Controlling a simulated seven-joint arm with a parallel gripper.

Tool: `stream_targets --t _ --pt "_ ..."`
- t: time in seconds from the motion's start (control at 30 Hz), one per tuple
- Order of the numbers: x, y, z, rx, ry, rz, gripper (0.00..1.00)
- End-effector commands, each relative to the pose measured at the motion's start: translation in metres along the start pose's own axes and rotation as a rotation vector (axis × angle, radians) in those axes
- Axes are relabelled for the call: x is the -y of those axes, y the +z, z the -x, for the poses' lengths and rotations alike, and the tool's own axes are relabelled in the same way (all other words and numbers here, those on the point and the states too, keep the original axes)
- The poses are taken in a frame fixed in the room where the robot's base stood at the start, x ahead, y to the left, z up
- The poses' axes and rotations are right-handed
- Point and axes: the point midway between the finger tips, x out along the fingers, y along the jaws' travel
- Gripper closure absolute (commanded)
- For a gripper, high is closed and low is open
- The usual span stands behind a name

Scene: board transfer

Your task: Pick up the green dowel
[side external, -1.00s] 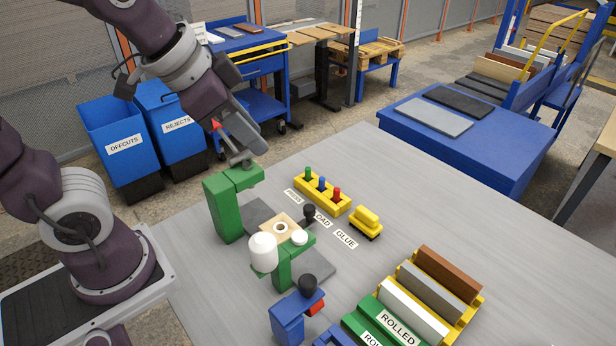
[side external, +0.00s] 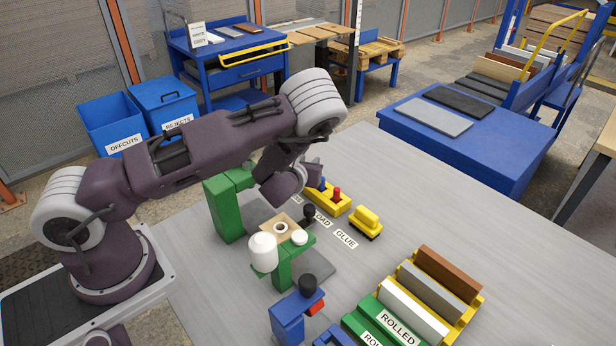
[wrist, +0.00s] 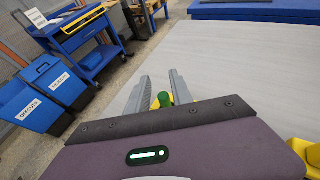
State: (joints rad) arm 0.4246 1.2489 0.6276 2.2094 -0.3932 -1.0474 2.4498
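The green dowel (wrist: 164,99) shows in the wrist view as a green rounded top between the two grey fingers of my gripper (wrist: 160,76). The fingers are apart, with a visible gap beside the dowel. In the side view my arm's end hides the green dowel and the fingers. The yellow holder (side external: 327,206) stands on the bench there, with a blue dowel (side external: 322,184) and a red dowel (side external: 337,194) upright in it. A bit of yellow also shows by the green dowel in the wrist view.
A small yellow block-like object (side external: 367,221) sits to the right of the holder. A green fixture (side external: 224,208) with a white knob and black knobs stands to the left and front. Coloured boards in a yellow rack (side external: 468,303) are at the lower right. The far right bench top is clear.

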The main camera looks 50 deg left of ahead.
Motion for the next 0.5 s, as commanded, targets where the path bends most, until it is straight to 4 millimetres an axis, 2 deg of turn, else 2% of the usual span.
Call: stream_targets --t 0.1,0.2,0.27,0.5 --pt "-0.001 -0.027 -0.011 -0.004 0.002 0.001 0.73" --pt "-0.001 -0.023 -0.03 0.0 0.003 0.007 0.73" --pt "-0.001 -0.023 -0.037 0.0 0.002 0.005 0.73" --pt "0.0 -0.023 -0.039 -0.002 0.0 0.004 0.73"
